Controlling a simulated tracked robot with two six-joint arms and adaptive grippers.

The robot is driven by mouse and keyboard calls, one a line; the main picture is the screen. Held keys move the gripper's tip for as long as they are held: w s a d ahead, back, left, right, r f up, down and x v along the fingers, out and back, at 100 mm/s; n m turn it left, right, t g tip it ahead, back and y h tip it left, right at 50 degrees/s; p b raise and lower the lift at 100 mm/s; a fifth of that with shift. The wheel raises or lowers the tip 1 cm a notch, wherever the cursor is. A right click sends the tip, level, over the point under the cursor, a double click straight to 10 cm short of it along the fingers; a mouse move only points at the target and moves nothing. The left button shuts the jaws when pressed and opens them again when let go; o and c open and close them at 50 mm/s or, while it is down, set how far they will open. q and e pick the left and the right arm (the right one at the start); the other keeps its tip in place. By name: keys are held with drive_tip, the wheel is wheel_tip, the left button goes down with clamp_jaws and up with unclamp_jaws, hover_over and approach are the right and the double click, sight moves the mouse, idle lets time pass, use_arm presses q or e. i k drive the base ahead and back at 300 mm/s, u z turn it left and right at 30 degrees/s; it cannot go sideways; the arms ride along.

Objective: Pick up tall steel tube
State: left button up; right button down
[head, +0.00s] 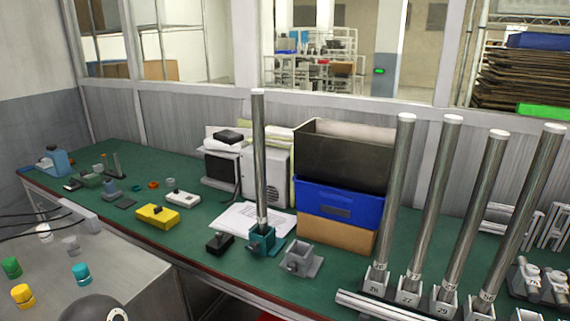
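A tall steel tube (260,165) with a pale top stands upright in a teal holder (262,241) on the green bench. Several more tall steel tubes stand at the right in numbered grey sockets, slightly tilted in the picture. The leftmost of these tubes (393,195) is beside the stacked bins, and the rightmost tube (527,205) is near the right edge. Neither gripper shows in the head view.
An empty-looking grey holder (301,260) sits beside the teal one. A black block (219,243), paper sheets (240,218) and a yellow box (157,216) lie nearby. A blue bin (340,203) and black bin (340,155) stand behind. Part of the bench's front edge is bare.

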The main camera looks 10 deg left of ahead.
sight(258, 95)
drive_tip(key=u, duration=0.3)
drive_tip(key=i, duration=0.6)
drive_tip(key=u, duration=0.05)
